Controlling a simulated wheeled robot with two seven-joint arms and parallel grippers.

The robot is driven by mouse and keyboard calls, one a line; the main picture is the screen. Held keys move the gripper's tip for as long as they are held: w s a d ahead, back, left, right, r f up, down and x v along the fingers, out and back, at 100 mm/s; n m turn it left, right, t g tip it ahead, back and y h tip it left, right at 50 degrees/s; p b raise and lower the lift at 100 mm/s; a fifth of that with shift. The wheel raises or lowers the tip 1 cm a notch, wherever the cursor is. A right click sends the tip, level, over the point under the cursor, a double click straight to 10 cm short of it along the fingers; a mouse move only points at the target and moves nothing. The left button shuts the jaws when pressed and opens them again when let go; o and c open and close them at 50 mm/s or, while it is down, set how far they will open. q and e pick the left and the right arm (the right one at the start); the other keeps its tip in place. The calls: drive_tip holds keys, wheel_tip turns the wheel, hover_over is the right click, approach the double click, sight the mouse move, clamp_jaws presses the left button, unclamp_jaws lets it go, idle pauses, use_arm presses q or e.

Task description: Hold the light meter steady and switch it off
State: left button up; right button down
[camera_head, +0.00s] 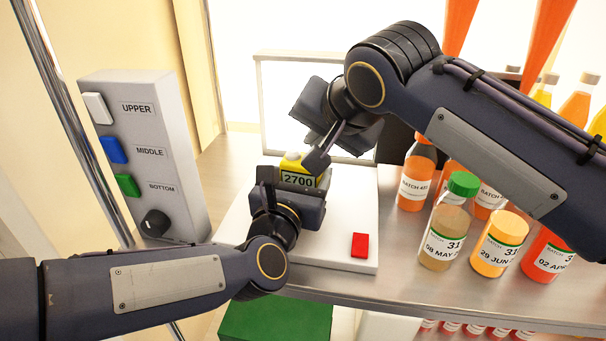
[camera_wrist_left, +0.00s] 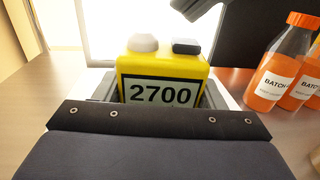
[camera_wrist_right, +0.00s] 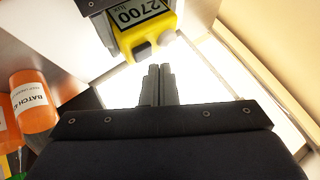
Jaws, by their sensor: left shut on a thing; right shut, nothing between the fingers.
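The yellow light meter (camera_head: 292,162) stands on a white board (camera_head: 335,258) and its display reads 2700. In the left wrist view the meter (camera_wrist_left: 190,68) shows a white dome and a dark button (camera_wrist_left: 186,46) on its top. My left gripper (camera_head: 290,190) is shut on the meter's body from the front. My right gripper (camera_head: 318,160) is shut and empty, its fingertips close by the meter's top right side. In the right wrist view its closed fingers (camera_wrist_right: 157,84) point toward the meter (camera_wrist_right: 150,35), with a gap in the picture. I cannot tell whether they touch it.
A red block or button (camera_head: 360,245) is at the board's front right. Juice bottles (camera_head: 448,222) crowd the shelf on the right. A grey panel (camera_head: 150,160) with coloured switches and a knob stands at left. A bright framed light panel (camera_head: 285,100) is behind the meter.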

drive_tip(key=shift+f, duration=0.15)
idle(0.4)
drive_tip(key=shift+f, duration=0.3)
drive_tip(key=shift+f, duration=0.3)
idle(0.5)
drive_tip(key=shift+r, duration=0.75)
drive_tip(key=shift+r, duration=3)
